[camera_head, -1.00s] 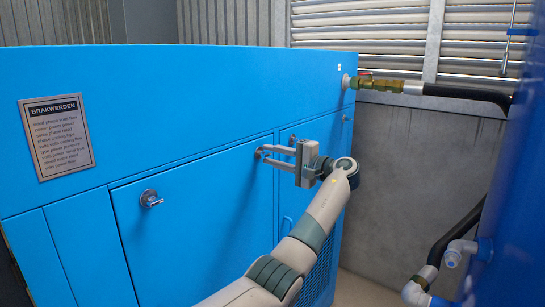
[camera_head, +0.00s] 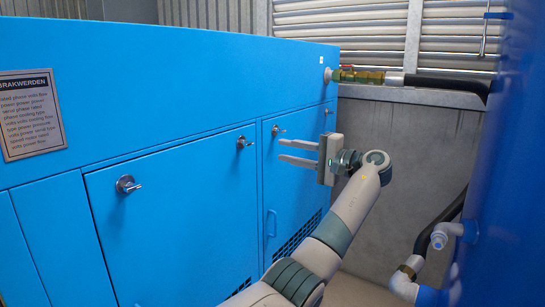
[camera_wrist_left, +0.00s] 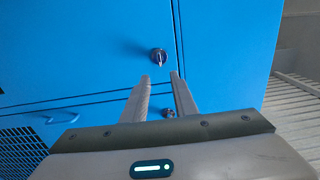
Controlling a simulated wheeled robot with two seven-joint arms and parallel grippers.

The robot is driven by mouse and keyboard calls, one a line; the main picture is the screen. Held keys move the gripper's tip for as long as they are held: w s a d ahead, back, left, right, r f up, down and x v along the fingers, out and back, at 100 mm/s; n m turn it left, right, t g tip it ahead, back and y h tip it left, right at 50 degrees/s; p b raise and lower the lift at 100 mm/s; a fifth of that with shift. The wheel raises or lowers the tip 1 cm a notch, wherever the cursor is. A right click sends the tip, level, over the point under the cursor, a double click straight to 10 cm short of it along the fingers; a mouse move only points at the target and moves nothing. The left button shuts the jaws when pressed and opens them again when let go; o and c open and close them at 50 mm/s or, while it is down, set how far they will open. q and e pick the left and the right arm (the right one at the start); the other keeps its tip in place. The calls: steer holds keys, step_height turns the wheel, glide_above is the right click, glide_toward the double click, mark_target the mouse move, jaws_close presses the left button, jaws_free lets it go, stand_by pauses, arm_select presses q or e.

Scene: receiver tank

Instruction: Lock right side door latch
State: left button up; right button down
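The blue cabinet has two latched doors facing me. The left door (camera_head: 175,220) has a latch at its upper left (camera_head: 127,185) and another at its upper right (camera_head: 244,143), both with levers pointing right. The right side door (camera_head: 292,185) has a latch (camera_head: 277,131) at its upper left and another (camera_head: 328,111) at its upper right. My left gripper (camera_head: 282,151) is open and empty, its fingertips apart from the latches. In the left wrist view, the left door's upper-right latch (camera_wrist_left: 158,56) sits beyond the fingertips (camera_wrist_left: 160,77); a right-door latch (camera_wrist_left: 169,112) shows between the fingers. My right gripper is out of view.
A handle (camera_head: 270,222) and vent grille (camera_head: 298,237) are on the right door. A brass valve with a black hose (camera_head: 362,76) juts from the cabinet's right end. A blue tank (camera_head: 500,170) with white pipe fittings (camera_head: 440,235) stands at right.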

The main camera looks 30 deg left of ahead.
arm_select(q)
steer(key=d, duration=0.2)
steer(key=d+b, duration=0.1)
steer(key=d, duration=0.2)
steer(key=shift+s+d+b, duration=0.2)
steer(key=shift+d+b, duration=0.1)
